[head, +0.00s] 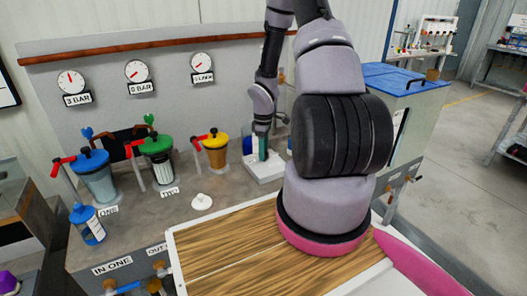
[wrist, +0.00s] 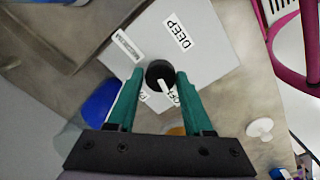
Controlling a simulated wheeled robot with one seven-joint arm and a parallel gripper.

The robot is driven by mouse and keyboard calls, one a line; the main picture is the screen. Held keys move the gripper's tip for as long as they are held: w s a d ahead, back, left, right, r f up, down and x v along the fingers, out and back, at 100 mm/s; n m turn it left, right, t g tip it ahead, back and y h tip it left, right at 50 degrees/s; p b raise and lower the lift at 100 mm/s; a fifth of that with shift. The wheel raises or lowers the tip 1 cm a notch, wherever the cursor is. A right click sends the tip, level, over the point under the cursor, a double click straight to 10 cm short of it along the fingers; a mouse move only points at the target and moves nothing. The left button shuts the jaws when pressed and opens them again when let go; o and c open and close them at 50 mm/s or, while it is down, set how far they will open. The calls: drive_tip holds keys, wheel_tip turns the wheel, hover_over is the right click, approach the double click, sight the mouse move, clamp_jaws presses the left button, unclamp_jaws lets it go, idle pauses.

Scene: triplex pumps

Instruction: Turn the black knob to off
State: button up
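The black knob (wrist: 160,74) sits on a pale grey plate (wrist: 215,62) in the wrist view. In the head view my gripper (head: 262,155) points down over the white box (head: 264,173); the knob is hidden there.
Blue (head: 96,175), green (head: 158,158) and yellow-lidded (head: 215,150) filter cups stand left of my gripper. A small white cone-shaped piece (head: 201,202) lies on the grey bench. A blue-topped cabinet (head: 415,110) stands at right. Three gauges hang on the back panel.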

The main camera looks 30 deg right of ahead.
drive_tip(key=shift+o, duration=1.2)
wheel_tip(320, 180, up, 11)
